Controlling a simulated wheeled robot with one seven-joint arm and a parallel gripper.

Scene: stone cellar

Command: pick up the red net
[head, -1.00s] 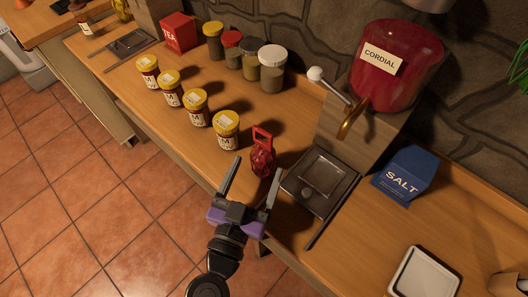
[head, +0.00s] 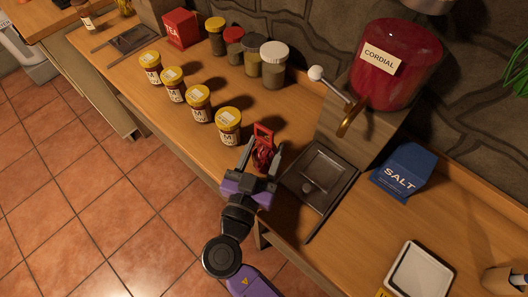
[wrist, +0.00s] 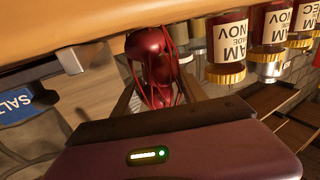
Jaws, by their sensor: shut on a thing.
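The red net (head: 264,149) stands upright on the wooden counter (head: 190,122), between the jars and the metal drip tray. My gripper (head: 260,160) reaches it from the counter's front edge, and its fingers are closed on the net's sides. In the wrist view the net (wrist: 155,68) is a dark red, shiny bundle with red strands, between the two fingers. The fingers hide part of its lower body in the head view. I cannot see a gap between the net and the counter.
Several yellow-lidded jars (head: 229,125) stand in a row close to the left. The drip tray (head: 320,178) of the red cordial dispenser (head: 398,85) lies close on the right. A blue salt box (head: 403,172) and a white tray (head: 420,272) are further right.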

